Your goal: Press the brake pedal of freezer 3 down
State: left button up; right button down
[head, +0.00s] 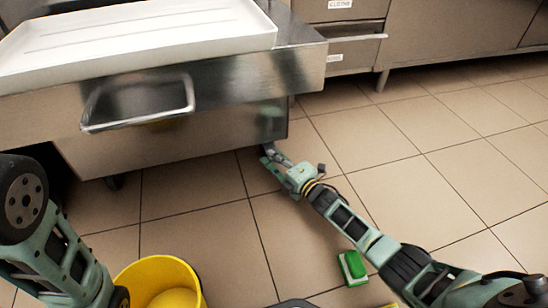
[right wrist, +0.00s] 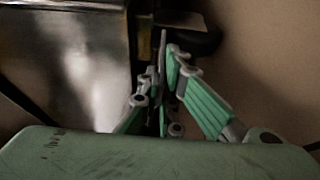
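The steel freezer body (head: 180,140) fills the upper left of the head view, with its low edge just above the floor. My right gripper (head: 267,154) reaches in low at the body's bottom right corner. In the right wrist view its fingers (right wrist: 166,50) converge and look shut, with nothing clearly held. A dark rounded part, perhaps a caster (right wrist: 203,40), sits just beyond the fingertips. I cannot make out the brake pedal apart from it, nor tell whether the fingers touch it. My left arm shows at lower left in the head view; its gripper is not visible.
A yellow bucket (head: 188,268) stands on the floor in front. A green sponge-like block (head: 352,267) lies beside my right arm. A white tray (head: 140,42) sits on top, above a protruding handle (head: 138,126). Tiled floor at right is clear.

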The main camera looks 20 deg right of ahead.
jog(key=shift+w+f, duration=0.1)
jog(key=shift+d+f+t, duration=0.15)
jog(key=shift+t, duration=0.15)
jog(key=shift+f+n+t, duration=0.15)
jog(key=shift+n+t, duration=0.15)
jog(key=c, duration=2)
grip_release()
